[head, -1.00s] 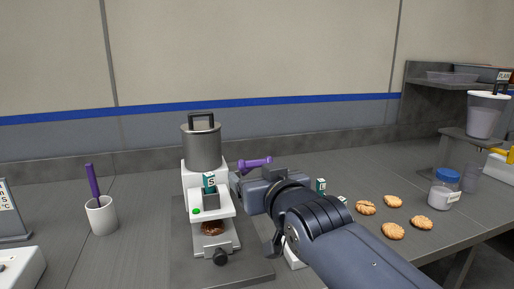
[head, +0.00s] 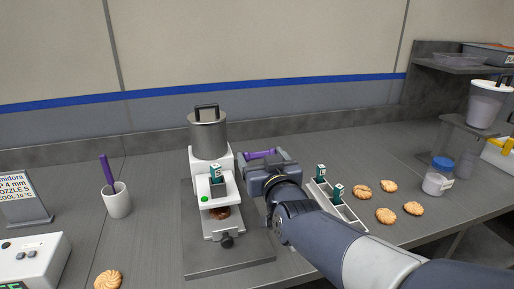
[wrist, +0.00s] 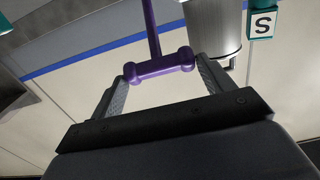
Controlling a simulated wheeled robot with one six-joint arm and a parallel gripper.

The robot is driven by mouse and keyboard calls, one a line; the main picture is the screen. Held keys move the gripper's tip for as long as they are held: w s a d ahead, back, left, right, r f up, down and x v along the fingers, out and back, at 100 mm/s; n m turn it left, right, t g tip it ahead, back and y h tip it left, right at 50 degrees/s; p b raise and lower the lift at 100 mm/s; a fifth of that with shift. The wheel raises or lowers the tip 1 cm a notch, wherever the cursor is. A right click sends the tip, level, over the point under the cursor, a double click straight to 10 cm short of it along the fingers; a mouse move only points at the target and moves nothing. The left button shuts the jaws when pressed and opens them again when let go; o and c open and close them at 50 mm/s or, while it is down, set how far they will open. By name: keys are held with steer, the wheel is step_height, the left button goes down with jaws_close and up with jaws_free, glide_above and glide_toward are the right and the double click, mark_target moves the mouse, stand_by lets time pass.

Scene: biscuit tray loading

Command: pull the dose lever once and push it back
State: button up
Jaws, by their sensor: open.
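The white dosing machine (head: 227,185) with a steel pot (head: 208,136) on top stands left of my gripper in the head view. The purple dose lever (head: 262,154) sticks out at the machine's right side. Its crossbar and stem also show in the wrist view (wrist: 162,68). My gripper (wrist: 165,78) is open. Its two fingers stand on either side of the crossbar, close to its rounded ends, and hold nothing firmly. In the head view my gripper (head: 266,160) is at the lever, and my wrist hides part of that area. A dark-topped biscuit (head: 219,213) sits under the machine's outlet.
A divided white tray (head: 346,213) with green nozzle boxes lies right of my arm. Several biscuits (head: 385,215) and a blue-lidded jar (head: 438,177) are further right. A white cup (head: 117,202) with a purple tool stands left. A control box (head: 33,262) is at front left.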

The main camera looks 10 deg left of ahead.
steer(key=shift+x, duration=2.2)
steer(key=shift+c, duration=0.4)
